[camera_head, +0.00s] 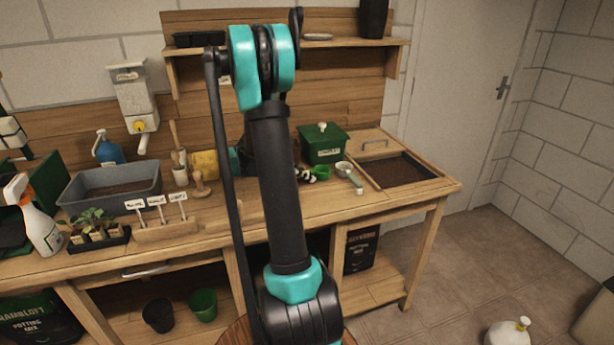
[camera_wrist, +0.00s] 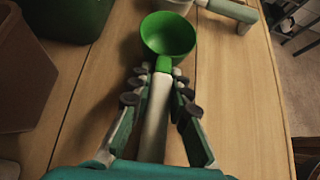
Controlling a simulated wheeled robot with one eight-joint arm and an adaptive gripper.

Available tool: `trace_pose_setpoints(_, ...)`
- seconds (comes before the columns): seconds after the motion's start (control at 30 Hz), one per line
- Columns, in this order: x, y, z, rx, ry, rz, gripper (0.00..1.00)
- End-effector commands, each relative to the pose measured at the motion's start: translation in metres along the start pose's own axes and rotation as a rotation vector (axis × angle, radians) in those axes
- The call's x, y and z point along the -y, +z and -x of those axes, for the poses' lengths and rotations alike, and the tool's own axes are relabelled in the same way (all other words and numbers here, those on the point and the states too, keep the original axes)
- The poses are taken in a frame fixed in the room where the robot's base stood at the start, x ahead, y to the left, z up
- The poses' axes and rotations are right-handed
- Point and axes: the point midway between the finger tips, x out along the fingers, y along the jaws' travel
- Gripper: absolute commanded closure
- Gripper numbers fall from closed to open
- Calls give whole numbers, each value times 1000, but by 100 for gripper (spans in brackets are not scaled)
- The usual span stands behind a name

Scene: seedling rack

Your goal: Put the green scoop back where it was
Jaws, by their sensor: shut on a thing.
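The green scoop (camera_wrist: 168,34) has a round green bowl and a pale handle. My gripper (camera_wrist: 157,90) is shut on the handle, with a finger on each side and the bowl pointing away from my palm. The scoop's bowl (camera_head: 321,172) also shows in the head view, low over the worktop beside my gripper (camera_head: 304,174). I cannot tell whether it touches the wood. My arm hides part of the bench behind it.
A pale scoop (camera_head: 347,172) lies just right of the green one. A lidded green box (camera_head: 322,148) stands behind, and a soil bin (camera_head: 400,170) is sunk into the bench at right. A wooden label holder (camera_head: 165,228) and a grey tray (camera_head: 110,187) are at left.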

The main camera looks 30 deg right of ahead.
Motion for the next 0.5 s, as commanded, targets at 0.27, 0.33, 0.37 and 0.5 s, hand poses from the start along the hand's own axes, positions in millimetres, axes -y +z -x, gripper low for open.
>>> trace_pose_setpoints(0.27, 2, -8, -5, -12, -3, -1, 100)
trace_pose_setpoints(0.33, 2, -8, -6, -12, -3, -1, 75)
trace_pose_setpoints(0.37, 2, -8, -6, -13, -4, -1, 72)
trace_pose_setpoints(0.5, 2, -8, -6, -13, -4, -1, 59)
